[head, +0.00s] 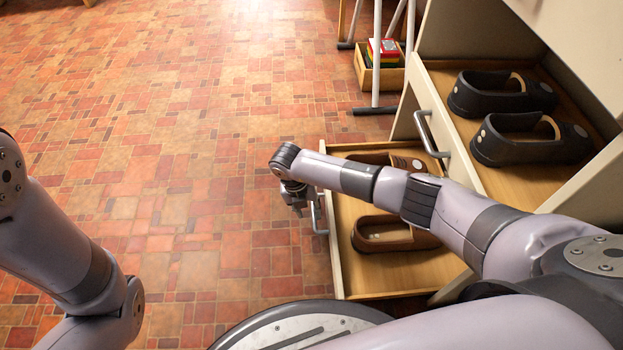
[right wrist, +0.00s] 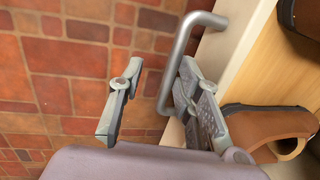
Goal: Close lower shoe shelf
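The lower shoe shelf (head: 337,262) is a wooden drawer with a cream front, pulled out from the cabinet. Its grey bar handle (head: 316,216) also shows in the right wrist view (right wrist: 182,60). Brown shoes (head: 385,234) lie inside, partly hidden by my right arm. My right gripper (head: 296,208) is at the drawer front beside the handle. In the right wrist view its two fingers (right wrist: 160,103) are apart, with the handle bar showing between them, nearer the right finger. I cannot tell whether they touch it. My left arm shows at the left; its gripper is out of view.
The upper shelf (head: 431,92) is also pulled out, above the lower one, holding black shoes (head: 500,93). A wooden box (head: 373,78) and standing poles (head: 376,50) are behind. The tiled floor (head: 180,150) to the left is clear.

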